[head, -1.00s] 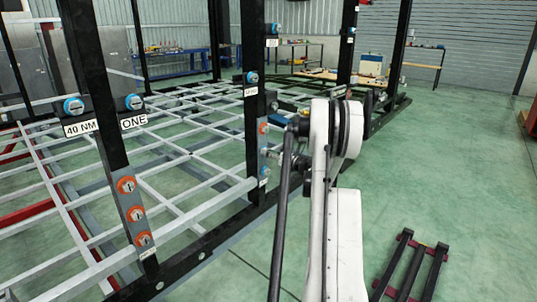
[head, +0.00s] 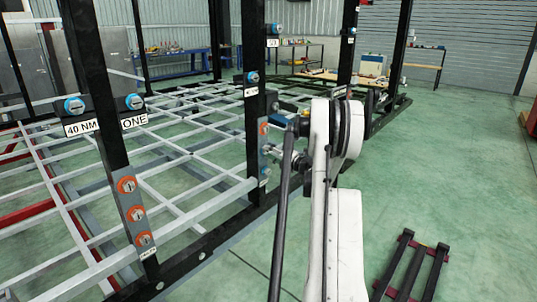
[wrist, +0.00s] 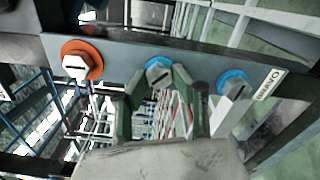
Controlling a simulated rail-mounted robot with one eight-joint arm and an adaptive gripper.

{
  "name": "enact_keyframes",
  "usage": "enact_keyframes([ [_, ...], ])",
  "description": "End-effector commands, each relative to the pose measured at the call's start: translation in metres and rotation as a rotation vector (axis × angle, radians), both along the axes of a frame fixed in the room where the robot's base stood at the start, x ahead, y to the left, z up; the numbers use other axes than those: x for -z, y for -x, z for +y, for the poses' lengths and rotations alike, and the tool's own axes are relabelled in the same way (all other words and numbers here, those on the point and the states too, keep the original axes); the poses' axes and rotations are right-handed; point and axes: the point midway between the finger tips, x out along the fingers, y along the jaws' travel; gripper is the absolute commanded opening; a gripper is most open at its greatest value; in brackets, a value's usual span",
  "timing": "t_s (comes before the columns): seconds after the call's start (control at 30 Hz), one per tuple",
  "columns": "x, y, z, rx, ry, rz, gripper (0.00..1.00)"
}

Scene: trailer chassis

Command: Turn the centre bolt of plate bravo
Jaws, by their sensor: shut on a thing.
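Plate bravo (wrist: 120,52) is a grey strip with a BRAVO label at its right end in the wrist view. It carries an orange-collared bolt (wrist: 80,63) at the left, a blue-collared centre bolt (wrist: 158,73) and another blue-collared bolt (wrist: 233,86) near the label. My gripper (wrist: 163,82) has its two green-and-dark fingers shut on the centre bolt, one on each side of its slotted head. In the head view, plate bravo (head: 263,155) is on the middle black post, and my gripper (head: 275,153) meets it from the right, partly hidden by my arm.
A nearer post holds a plate with several orange-collared bolts (head: 136,212) and a 40 NM sign (head: 82,127). The grey chassis frame (head: 190,220) lies to the left. Open green floor (head: 440,170) is at the right, with a dark rack (head: 410,267) on it.

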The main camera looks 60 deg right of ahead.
Motion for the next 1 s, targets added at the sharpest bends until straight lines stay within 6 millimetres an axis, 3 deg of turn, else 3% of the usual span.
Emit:
enact_keyframes([
  [0.4,0.0004,0.0025,-0.0015,0.004,-0.161,-0.014,0.0],
  [0.9,0.0004,0.0027,-0.0019,0.005,-0.177,-0.016,0.0],
  [0.93,0.0004,0.0027,-0.0019,0.005,-0.177,-0.016,0.27],
  [1.0,0.0003,0.0025,-0.0018,0.005,-0.177,-0.016,0.36],
])
